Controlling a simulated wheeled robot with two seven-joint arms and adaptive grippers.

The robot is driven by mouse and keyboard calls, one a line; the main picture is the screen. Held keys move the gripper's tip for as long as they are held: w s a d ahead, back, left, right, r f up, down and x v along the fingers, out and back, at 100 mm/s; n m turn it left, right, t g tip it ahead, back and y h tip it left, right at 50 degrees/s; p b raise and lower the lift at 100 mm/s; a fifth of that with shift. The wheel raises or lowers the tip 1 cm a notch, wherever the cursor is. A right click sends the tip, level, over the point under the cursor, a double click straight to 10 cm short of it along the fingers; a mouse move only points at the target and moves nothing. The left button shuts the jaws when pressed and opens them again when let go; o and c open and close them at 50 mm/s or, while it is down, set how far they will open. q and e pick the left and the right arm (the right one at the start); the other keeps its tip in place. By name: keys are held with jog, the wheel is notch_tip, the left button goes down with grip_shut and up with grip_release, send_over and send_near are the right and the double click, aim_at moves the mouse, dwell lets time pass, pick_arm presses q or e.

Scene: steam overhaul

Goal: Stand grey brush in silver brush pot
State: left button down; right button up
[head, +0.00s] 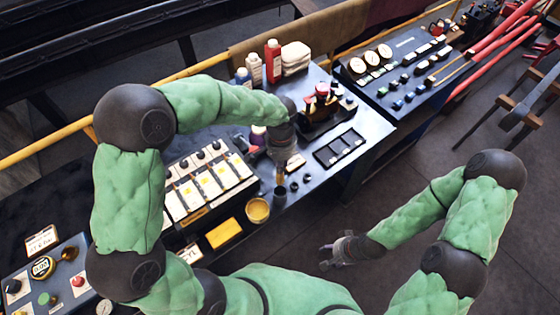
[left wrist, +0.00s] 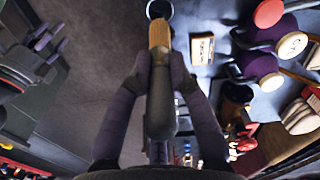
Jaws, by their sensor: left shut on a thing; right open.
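My left gripper (head: 282,163) is shut on the grey brush, low over the front part of the dark bench. In the left wrist view the gripper (left wrist: 163,75) has its fingers on both sides of the grey brush (left wrist: 160,100), which has a tan end section (left wrist: 158,35). That tan end points at the round silver brush pot (left wrist: 158,8) at the top edge; I cannot tell whether it is inside or above the rim. In the head view the pot (head: 280,195) is small, just below the gripper. My right gripper (head: 337,251) is open and empty, over the floor.
A yellow tin (head: 257,211) and a yellow block (head: 223,233) stand left of the pot. A black tray (head: 340,148) lies to the right. A red bottle (head: 273,62) and white cloth (head: 295,57) are behind. Open floor lies in front of the bench.

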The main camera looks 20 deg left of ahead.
aim_at(280, 181)
pick_arm(q)
jog(key=shift+f+b, duration=1.85)
jog(key=shift+f, duration=1.05)
jog(key=shift+f+b, duration=2.25)
jog(key=shift+f, duration=0.7)
jog(key=c, duration=1.1)
grip_release()
jog(key=shift+o, duration=0.2)
notch_tip(280, 181, up, 12)
jog(key=shift+r, duration=0.1)
